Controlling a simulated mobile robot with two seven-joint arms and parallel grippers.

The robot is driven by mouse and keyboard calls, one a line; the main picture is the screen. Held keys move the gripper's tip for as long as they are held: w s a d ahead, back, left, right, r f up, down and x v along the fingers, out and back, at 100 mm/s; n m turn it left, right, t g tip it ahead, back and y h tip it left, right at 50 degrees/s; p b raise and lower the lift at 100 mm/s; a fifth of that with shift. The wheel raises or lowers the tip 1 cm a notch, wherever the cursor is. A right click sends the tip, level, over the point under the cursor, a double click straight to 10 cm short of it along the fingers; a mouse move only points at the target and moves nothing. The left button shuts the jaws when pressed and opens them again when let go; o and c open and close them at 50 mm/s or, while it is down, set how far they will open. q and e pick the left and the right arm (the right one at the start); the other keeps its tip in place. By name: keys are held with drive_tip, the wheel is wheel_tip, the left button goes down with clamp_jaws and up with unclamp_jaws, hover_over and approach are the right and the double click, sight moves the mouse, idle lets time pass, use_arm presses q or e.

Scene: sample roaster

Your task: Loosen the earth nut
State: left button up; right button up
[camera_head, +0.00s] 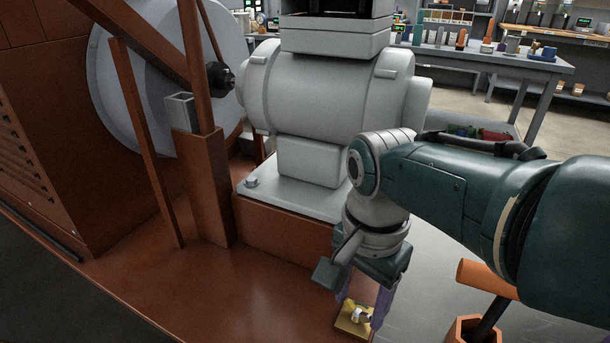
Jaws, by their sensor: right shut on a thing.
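A small brass-coloured plate (346,326) sits on the edge of the red-brown base at the bottom centre. On it is a small pale metal piece, which looks like the earth nut (359,315). My right gripper (364,308) comes down over it from above, with its purplish fingers on either side. It is shut on what appears to be the nut; the exact contact is partly hidden and small in the picture. My left gripper is not in view.
A large grey motor (320,95) stands on a red-brown plinth behind my right gripper. Red-brown posts (200,175) and a big grey disc (125,85) are at left. An orange handle (487,279) and an orange hexagonal piece (472,330) are at lower right. A bench (490,60) stands behind.

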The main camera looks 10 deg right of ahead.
drive_tip(key=n, duration=0.3)
drive_tip(key=shift+n, duration=0.4)
drive_tip(key=n, duration=0.3)
drive_tip(key=shift+n, duration=0.3)
drive_tip(key=n, duration=0.3)
drive_tip(key=shift+n+p, duration=0.3)
drive_tip(key=shift+n, duration=1.7)
drive_tip(key=o, duration=1.4)
